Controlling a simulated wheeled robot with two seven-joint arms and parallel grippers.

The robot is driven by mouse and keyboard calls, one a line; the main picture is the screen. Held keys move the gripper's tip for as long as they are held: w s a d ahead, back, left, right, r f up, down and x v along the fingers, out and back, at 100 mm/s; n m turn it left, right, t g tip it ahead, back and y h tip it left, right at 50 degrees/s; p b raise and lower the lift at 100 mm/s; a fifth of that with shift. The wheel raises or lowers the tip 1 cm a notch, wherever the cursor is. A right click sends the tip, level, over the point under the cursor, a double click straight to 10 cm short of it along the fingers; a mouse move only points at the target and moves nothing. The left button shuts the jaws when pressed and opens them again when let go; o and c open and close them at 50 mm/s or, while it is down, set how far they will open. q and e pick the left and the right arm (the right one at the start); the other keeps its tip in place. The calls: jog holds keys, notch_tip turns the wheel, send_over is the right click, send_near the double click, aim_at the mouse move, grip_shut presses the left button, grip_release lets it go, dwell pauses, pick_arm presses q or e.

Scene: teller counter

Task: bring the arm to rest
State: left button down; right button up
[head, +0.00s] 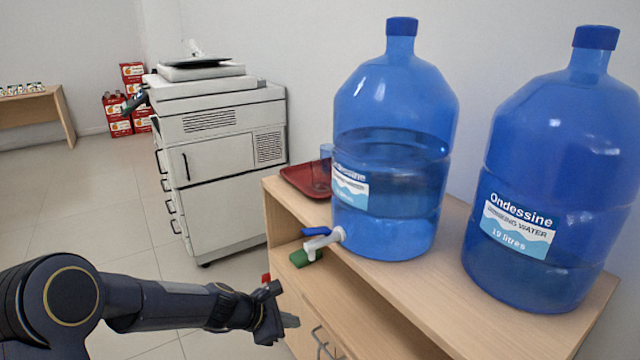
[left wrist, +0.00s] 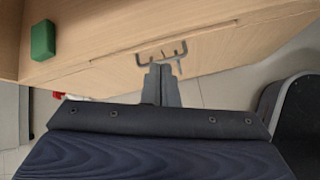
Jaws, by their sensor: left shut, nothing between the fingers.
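My left arm comes in from the left in the head view, and its gripper (head: 291,321) is shut and empty. It is in front of the wooden cabinet, close to the drawer handle (head: 322,343). In the left wrist view the shut fingers (left wrist: 161,84) point toward the handle (left wrist: 162,53); I cannot tell whether they touch it. My right gripper is in neither view.
Two blue water bottles (head: 390,150) (head: 560,170) stand on the cabinet top (head: 455,225). The left one has a tap (head: 322,241). A red tray (head: 303,180) holds a clear cup. A green block (head: 304,257) is on the shelf. A copier (head: 225,160) stands behind.

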pick_arm(q)
jog(key=s+a+r+m+y, duration=0.1)
jog(key=s+a+r+m, duration=0.3)
jog(key=s, duration=0.3)
jog(key=s+a+r+m, duration=0.3)
jog(key=s+r+m, duration=0.2)
jog(key=s+r, duration=0.15)
jog(key=s+a+r+m+y, duration=0.1)
jog(key=s+a+r+m, duration=0.25)
jog(key=s, duration=0.45)
jog(key=s+a+f+m+y, duration=0.25)
jog(key=s+m, duration=0.35)
jog(key=s, duration=0.5)
notch_tip(320, 180, up, 20)
jog(key=p, duration=1.9)
jog(key=shift+a+f, duration=0.15)
jog(key=shift+a, duration=0.1)
jog(key=shift+h, duration=0.25)
